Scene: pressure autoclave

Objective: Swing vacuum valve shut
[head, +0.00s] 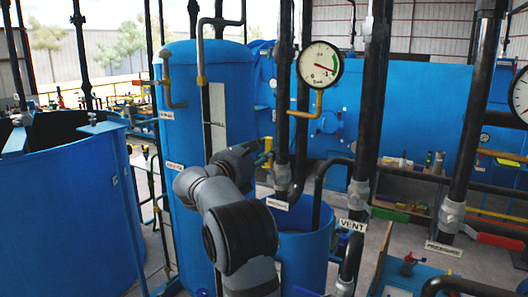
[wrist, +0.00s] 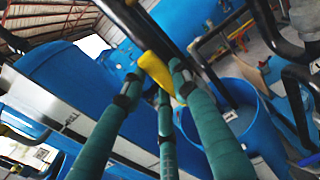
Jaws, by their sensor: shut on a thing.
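The valve with a yellow handle (head: 268,146) is on a dark vertical pipe in the middle of the head view, right of the tall blue tank. A small white label (head: 277,203) is below it, its text too small to read surely. My gripper (head: 258,158) reaches the handle from the left, partly hidden behind my own arm. In the wrist view the yellow handle (wrist: 155,70) slants between the teal fingers of my gripper (wrist: 157,84), which are closed on it. The valve body is mostly hidden.
A pressure gauge (head: 320,63) stands above on a yellow fitting. An open blue tank (head: 305,245) is below the pipe. A vent pipe with a VENT label (head: 353,226) is to the right. A red handle (head: 500,240) and green handle (head: 390,214) are farther right.

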